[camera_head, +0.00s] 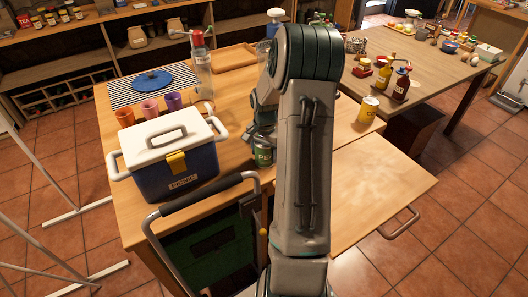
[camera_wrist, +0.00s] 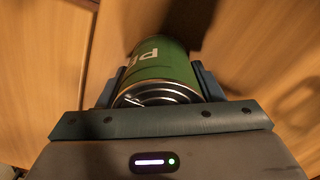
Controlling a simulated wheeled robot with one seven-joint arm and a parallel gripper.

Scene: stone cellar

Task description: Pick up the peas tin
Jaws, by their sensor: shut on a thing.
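The peas tin (camera_head: 264,156) is a green can with pale lettering, near the front edge of the wooden table (camera_head: 232,196). In the wrist view the peas tin (camera_wrist: 160,65) lies between the two fingers, its metal end nearest the camera. My gripper (camera_wrist: 158,82) is shut on it, with one finger on each side. In the head view my gripper (camera_head: 262,138) is partly hidden behind my arm. Whether the tin touches the table is hard to tell.
A blue and white cool box (camera_head: 180,172) stands left of the tin.

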